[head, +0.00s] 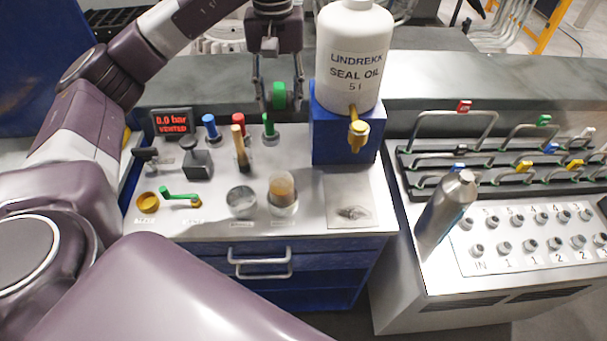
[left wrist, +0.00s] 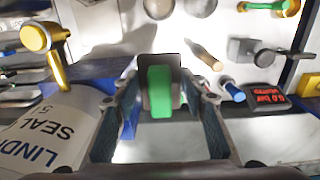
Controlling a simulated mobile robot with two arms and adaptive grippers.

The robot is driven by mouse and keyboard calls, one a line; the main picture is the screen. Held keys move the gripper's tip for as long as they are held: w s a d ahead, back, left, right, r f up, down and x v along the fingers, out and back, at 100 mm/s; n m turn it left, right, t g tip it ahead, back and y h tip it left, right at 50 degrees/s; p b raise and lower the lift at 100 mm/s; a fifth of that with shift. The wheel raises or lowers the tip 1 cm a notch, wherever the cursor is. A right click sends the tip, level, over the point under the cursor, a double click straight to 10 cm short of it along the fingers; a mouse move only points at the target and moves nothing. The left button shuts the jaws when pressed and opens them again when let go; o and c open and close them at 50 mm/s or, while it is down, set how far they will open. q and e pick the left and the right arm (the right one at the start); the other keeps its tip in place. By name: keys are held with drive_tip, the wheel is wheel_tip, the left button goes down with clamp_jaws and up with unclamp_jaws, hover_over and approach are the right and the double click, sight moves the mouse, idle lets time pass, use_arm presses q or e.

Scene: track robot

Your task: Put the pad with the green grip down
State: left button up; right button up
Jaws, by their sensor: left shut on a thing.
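The pad with the green grip is held in my left gripper (head: 281,103), above the back of the bench. Its green grip (head: 279,95) shows between the two fingers in the head view. In the left wrist view the green grip (left wrist: 160,91) stands in front of a dark flat plate (left wrist: 146,66), between the fingertips. The pad is in the air, left of the white seal oil bottle (head: 352,60). The pad's underside is hidden. My right gripper is not in view.
On the bench top (head: 225,222) stand blue, red and green handled tools, a pressure display (head: 172,123), a green lever (head: 178,194), a metal cup (head: 241,201) and an amber-filled glass (head: 282,194). A pale square plate (head: 350,200) lies front right. A rack (head: 500,165) stands right.

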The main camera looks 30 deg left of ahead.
use_arm(q)
drive_tip(key=shift+w+f, duration=0.1)
drive_tip(key=shift+f, duration=0.3)
wheel_tip(320, 180, down, 5)
drive_tip(key=shift+f+b, duration=0.1)
drive_tip(key=shift+b, duration=0.3)
wheel_tip(320, 180, down, 10)
drive_tip(key=shift+a+r+p, duration=0.1)
drive_tip(key=shift+r+p, duration=0.15)
drive_tip(key=shift+p, duration=0.45)
drive_tip(key=shift+f, duration=0.55)
wheel_tip(320, 180, down, 3)
drive_tip(key=shift+f+p, duration=0.1)
drive_tip(key=shift+p, duration=0.4)
drive_tip(key=shift+w, duration=0.1)
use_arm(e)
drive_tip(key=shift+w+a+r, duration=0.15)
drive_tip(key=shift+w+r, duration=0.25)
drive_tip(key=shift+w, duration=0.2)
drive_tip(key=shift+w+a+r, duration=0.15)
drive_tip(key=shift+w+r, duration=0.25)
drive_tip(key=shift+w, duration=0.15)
use_arm(q)
drive_tip(key=shift+f, duration=0.1)
